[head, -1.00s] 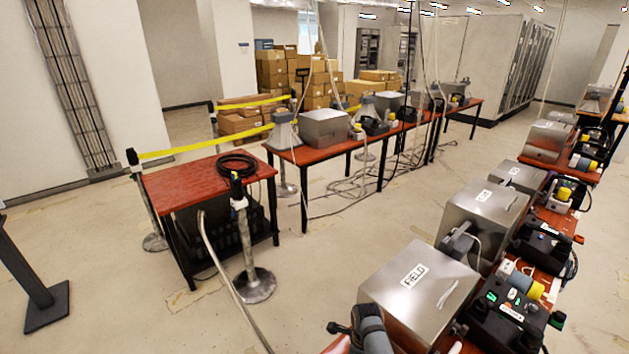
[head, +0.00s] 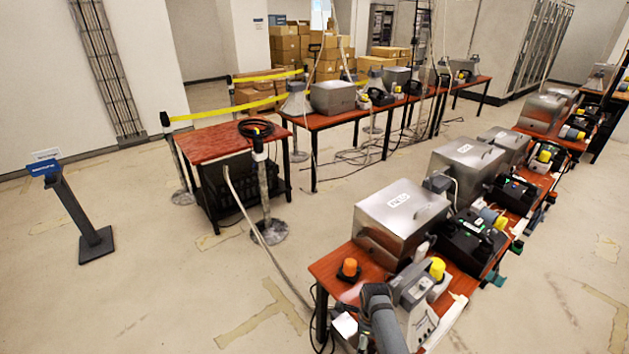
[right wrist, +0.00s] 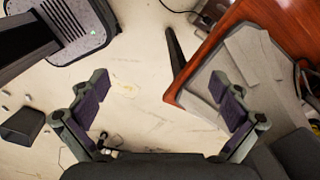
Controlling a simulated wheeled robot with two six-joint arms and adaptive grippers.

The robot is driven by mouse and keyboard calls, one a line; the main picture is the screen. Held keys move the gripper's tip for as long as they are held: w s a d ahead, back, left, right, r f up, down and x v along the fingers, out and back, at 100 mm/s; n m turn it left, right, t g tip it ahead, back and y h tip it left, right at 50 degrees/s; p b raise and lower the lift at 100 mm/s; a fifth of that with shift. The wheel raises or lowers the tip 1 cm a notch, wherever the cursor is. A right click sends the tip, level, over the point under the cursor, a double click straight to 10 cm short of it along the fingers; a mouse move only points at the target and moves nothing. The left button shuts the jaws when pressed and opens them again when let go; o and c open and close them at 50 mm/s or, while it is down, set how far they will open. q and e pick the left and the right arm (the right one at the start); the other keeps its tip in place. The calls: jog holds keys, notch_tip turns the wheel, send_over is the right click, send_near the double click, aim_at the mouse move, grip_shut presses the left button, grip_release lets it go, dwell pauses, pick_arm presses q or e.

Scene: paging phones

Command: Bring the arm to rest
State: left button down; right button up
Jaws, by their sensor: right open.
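My right gripper (right wrist: 160,84) is open and empty in the right wrist view, with a finger at each side and bare floor between them. A red-brown table (right wrist: 213,48) and a pale grey object lie beyond the right finger; I cannot tell whether the finger touches either. In the head view a dark grey arm link, apparently mine, reaches in at the bottom over the front table. Neither gripper shows in the head view.
The front table (head: 326,270) carries a steel box (head: 401,218), an orange knob (head: 349,269) and several phones. A smaller table (head: 205,143), a post (head: 262,190) and a sign stand (head: 82,213) are left. Open floor lies at lower left.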

jog(key=s+d+f+n+b, duration=0.15)
jog(key=s+f+n, duration=0.3)
jog(key=f, duration=0.45)
jog(key=s+d+f+n+b, duration=0.1)
jog(key=s+d+f+n, duration=0.25)
jog(key=s+f, duration=0.4)
pick_arm(q)
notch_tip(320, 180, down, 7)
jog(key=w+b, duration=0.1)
jog(key=b, duration=0.2)
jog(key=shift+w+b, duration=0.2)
jog(key=shift+b, duration=0.2)
pick_arm(e)
jog(key=s+d+f+n, duration=0.2)
jog(key=s+f+n, duration=0.3)
jog(key=s, duration=0.3)
jog(key=s+d+f+n, duration=0.3)
jog(key=s+f+n, duration=0.2)
jog(key=s, duration=0.4)
jog(key=s+d+f+n+t, duration=0.1)
jog(key=s+d+f+n, duration=0.2)
jog(key=s+f+n, duration=0.2)
jog(key=s, duration=0.3)
jog(key=shift+s+f+h, duration=0.3)
jog(key=shift+f+h, duration=0.1)
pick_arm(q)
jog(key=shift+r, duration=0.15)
